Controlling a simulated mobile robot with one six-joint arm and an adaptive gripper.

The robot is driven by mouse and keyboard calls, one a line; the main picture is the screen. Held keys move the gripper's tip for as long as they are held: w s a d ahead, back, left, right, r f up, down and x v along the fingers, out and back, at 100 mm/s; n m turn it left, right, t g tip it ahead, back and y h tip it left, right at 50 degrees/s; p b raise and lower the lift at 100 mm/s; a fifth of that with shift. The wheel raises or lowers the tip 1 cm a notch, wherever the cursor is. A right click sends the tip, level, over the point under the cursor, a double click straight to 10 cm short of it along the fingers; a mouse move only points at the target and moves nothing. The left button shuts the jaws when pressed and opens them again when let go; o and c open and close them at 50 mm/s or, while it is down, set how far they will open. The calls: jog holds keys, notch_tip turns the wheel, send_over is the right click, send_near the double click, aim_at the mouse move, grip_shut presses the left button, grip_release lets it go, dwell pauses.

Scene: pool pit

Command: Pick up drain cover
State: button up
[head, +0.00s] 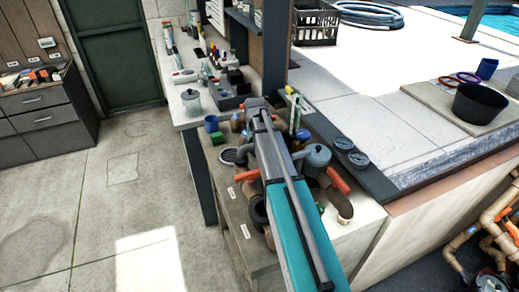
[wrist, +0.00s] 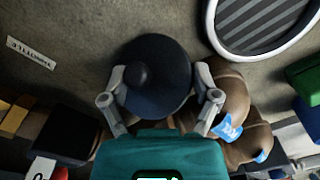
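The drain cover (wrist: 262,22) is a round grate with a pale rim and dark slats. It lies flat at the top right of the wrist view, partly cut off by the frame edge. In the head view the drain cover (head: 229,156) lies on the bench, left of my arm. My gripper (wrist: 162,80) is open, its two fingers apart, with the drain cover off to their upper right. A dark round lid with a knob (wrist: 150,75) shows between and beyond the fingers; I cannot tell whether they touch it. In the head view my arm hides the gripper's fingertips.
Brown pipe fittings (wrist: 230,100) sit right beside the right finger. A green block (head: 214,139) and a blue cup (head: 211,123) stand behind the drain cover. The floor at left is clear.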

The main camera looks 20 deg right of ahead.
jog(key=c, duration=0.4)
jog(key=shift+r, duration=0.2)
notch_tip(320, 180, up, 10)
jog(key=p, duration=1)
jog(key=shift+f, duration=0.2)
jog(key=shift+r, duration=0.1)
dwell(0.3)
notch_tip(320, 180, up, 7)
jog(key=p, duration=0.7)
notch_tip(320, 180, down, 8)
jog(key=b, duration=0.8)
jog(key=shift+f, duration=0.2)
jog(key=shift+c, duration=0.2)
